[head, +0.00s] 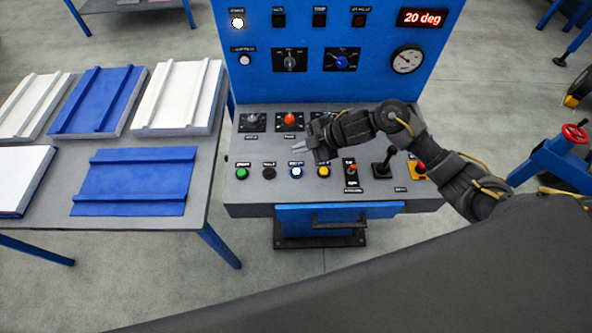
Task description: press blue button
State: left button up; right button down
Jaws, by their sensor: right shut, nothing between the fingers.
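The blue button (296,172) is in the front row of the grey control desk (250,196), between a black button (269,173) and a yellow button (323,171). Its middle looks bright white, with a blue rim. My right gripper (302,148) comes in from the right over the desk. Its fingers are closed, empty and point left. In the picture they are just above the blue button and appear apart from it; their height over the desk is hard to tell. My left gripper is not in view.
A green button (241,173) is at the row's left end. Behind are knobs, including an orange-red one (290,119). A black joystick (383,163) stands to the right. The upright blue panel (300,85) rises behind. A table (203,165) with white and blue panels is at left.

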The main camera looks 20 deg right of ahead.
jog(key=shift+f, duration=0.1)
jog(key=b, duration=0.8)
send_over(300, 172)
notch_tip(300, 172, down, 8)
jog(key=shift+r, duration=0.1)
jog(key=shift+f, duration=0.45)
jog(key=shift+f, duration=0.1)
dwell(1.3)
jog(key=shift+f+b, duration=0.3)
jog(key=shift+b, duration=0.05)
jog(key=shift+f+b, duration=0.3)
jog(key=shift+f, duration=0.15)
dwell(0.5)
dwell(0.3)
jog(key=shift+d+r+p, duration=0.1)
jog(key=shift+r+p, duration=0.75)
jog(key=shift+p, duration=0.1)
